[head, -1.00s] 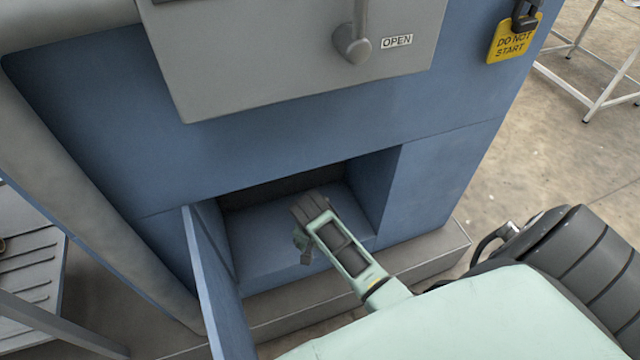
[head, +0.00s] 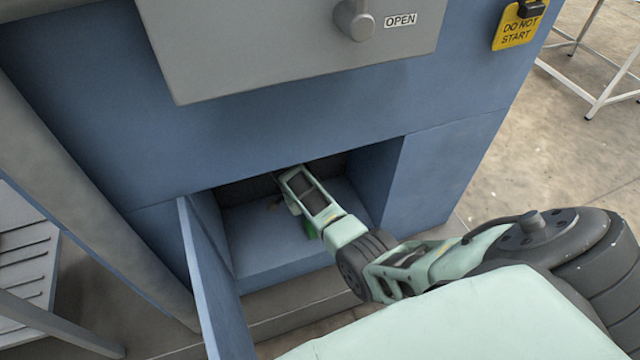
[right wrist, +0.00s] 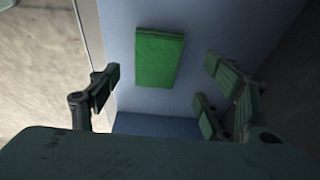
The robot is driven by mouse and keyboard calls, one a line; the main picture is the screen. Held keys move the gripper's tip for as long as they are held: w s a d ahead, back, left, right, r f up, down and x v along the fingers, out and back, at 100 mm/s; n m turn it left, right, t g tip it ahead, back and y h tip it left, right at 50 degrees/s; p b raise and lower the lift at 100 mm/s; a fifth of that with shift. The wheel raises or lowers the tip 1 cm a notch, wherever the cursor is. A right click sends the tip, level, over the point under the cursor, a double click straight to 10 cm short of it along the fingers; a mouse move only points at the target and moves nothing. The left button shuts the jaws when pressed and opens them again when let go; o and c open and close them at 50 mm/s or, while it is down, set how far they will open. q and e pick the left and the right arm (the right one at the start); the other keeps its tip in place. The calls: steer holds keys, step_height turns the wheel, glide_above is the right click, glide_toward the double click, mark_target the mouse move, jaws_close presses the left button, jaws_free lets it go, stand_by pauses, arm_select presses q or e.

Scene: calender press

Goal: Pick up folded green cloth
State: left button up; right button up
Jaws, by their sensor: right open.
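The folded green cloth (right wrist: 159,57) lies flat on the floor of the blue compartment, seen in the right wrist view. In the head view only a small green patch of it (head: 310,229) shows beside my right gripper, which hides the rest. My right gripper (head: 285,190) reaches into the compartment from the right. In the right wrist view its fingers (right wrist: 160,95) are spread wide apart with the cloth ahead, between their lines, and nothing is held. My left gripper is not in view.
The compartment's blue door (head: 212,285) stands open on its left. The opening's right wall (head: 378,180) and upper edge are close to my right arm. A grey panel (head: 290,40) marked OPEN is above. A yellow DO NOT START tag (head: 518,28) hangs at upper right.

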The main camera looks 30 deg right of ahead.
steer(key=x, duration=0.1)
steer(key=b+x, duration=0.1)
steer(key=x, duration=0.2)
steer(key=shift+s+d+b, duration=0.2)
steer(key=shift+s+b, duration=0.15)
steer(key=shift+f, duration=0.1)
steer(key=shift+f, duration=0.25)
steer(key=shift+c, duration=0.6)
